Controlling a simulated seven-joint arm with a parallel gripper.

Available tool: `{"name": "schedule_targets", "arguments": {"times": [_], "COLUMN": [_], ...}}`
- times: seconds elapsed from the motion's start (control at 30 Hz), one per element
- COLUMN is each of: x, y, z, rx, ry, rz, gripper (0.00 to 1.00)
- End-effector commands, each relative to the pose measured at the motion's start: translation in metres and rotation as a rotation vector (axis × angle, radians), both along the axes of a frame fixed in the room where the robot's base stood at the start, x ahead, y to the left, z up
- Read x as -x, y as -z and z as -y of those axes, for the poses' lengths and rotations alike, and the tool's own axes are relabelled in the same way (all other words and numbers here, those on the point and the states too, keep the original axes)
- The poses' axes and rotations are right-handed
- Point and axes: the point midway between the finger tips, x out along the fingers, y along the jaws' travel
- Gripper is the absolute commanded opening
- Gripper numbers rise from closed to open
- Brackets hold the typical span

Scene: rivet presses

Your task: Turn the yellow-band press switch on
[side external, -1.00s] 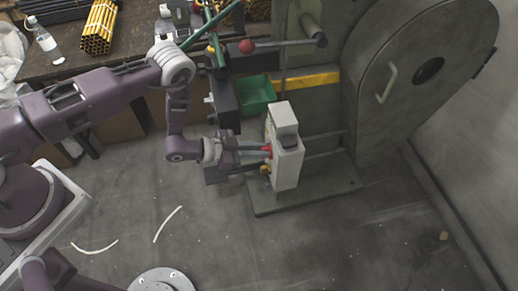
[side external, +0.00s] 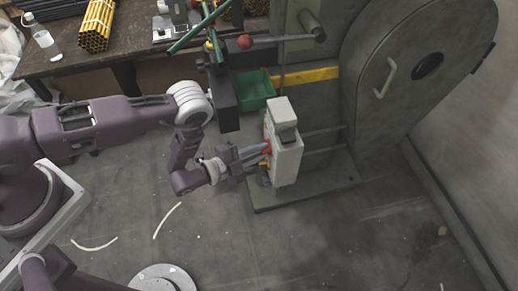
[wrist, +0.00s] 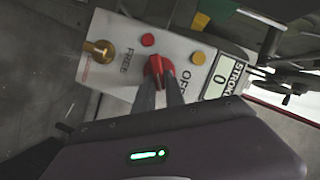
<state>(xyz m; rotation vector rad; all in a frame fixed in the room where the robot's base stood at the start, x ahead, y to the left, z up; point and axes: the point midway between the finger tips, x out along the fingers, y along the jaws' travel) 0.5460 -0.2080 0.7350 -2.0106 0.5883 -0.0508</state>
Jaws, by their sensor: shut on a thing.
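The press with the yellow band (side external: 310,77) stands at the right centre of the side view. Its pale control box (side external: 286,160) is mounted at its front. A red switch (wrist: 158,66) sits in the middle of the box face, near the printed words "FREE" and "OFF", the latter partly hidden. My gripper (wrist: 160,84) is shut on the red switch, one grey finger on each side of its handle. In the side view my gripper (side external: 263,153) reaches the box from the left, tilted upward to the right. The switch's exact setting is hard to read.
The box face also bears a brass knob (wrist: 98,52), a red button (wrist: 148,40), a yellow button (wrist: 199,58) and a counter reading 0 (wrist: 222,82). A green bin (side external: 255,90) and a red-ball lever (side external: 245,42) are above. Floor in front is clear.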

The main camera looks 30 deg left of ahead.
Motion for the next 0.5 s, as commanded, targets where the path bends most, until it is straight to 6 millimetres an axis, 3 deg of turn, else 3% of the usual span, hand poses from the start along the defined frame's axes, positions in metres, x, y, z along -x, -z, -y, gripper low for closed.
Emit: {"name": "schedule_targets", "arguments": {"times": [0.5], "x": [0.0028], "y": [0.0077], "z": [0.0028], "rx": [-0.296], "ry": [0.004], "rz": [0.299], "gripper": [0.0]}}
